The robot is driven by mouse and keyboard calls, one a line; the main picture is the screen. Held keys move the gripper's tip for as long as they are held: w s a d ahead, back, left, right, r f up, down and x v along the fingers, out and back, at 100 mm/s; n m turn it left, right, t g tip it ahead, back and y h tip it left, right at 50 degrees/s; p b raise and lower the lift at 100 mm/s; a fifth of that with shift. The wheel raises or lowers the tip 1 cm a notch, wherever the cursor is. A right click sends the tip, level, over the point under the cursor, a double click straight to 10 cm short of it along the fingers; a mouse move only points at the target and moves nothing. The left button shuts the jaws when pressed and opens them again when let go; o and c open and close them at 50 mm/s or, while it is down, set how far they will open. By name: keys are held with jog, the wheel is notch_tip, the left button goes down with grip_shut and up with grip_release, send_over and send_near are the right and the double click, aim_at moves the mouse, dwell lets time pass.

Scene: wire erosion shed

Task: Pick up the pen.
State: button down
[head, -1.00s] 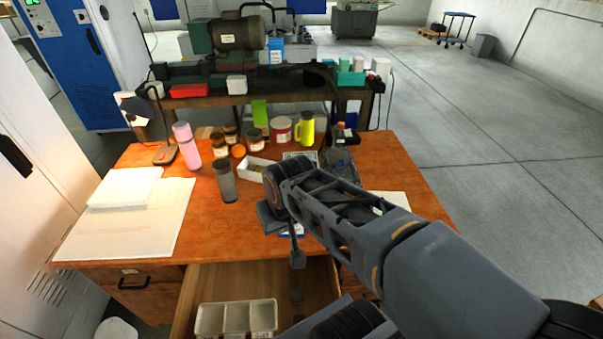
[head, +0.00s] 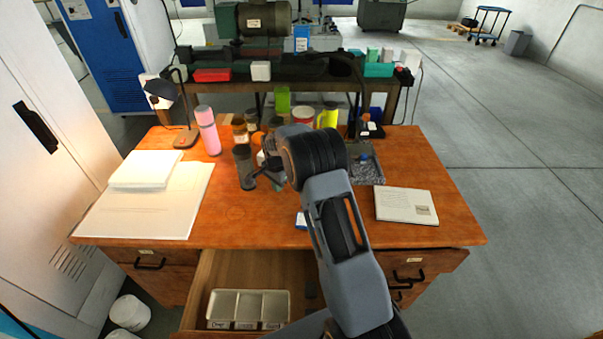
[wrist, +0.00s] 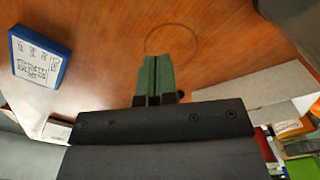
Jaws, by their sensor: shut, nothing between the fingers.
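I cannot make out a pen in either view; my arm hides part of the desk middle in the head view. My gripper (head: 276,186) is over the middle of the desk, just right of a dark grey tumbler (head: 243,168). In the wrist view its green fingers (wrist: 158,60) are shut together with nothing between them, above bare orange wood. A blue-edged card or box with handwriting (wrist: 38,58) lies apart from the fingers at the left.
The wooden desk (head: 215,222) holds papers (head: 140,205), a pink bottle (head: 207,130), a lamp (head: 165,95), several jars, a grey speckled tray (head: 367,168) and an open notebook (head: 406,205). An open drawer below holds a white divided tray (head: 247,293). The desk's front right is clear.

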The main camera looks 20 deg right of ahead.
jog(key=shift+w+d+f, duration=0.2)
jog(key=shift+d+f, duration=0.05)
jog(key=shift+f, duration=0.05)
jog(key=w+d, duration=0.1)
jog(key=d, duration=0.2)
jog(key=w+d+p, duration=0.1)
jog(key=w+d, duration=0.1)
jog(key=d, duration=0.2)
jog(key=w+d+p, duration=0.1)
jog(key=d, duration=0.2)
jog(key=shift+w+d+f, duration=0.1)
jog(key=shift+w+d, duration=0.1)
jog(key=shift+d, duration=0.2)
jog(key=shift+f+p, duration=0.4)
jog(key=shift+a+f+b, duration=0.1)
jog(key=shift+f+b, duration=0.25)
jog(key=shift+b, duration=0.15)
jog(key=shift+s, duration=0.1)
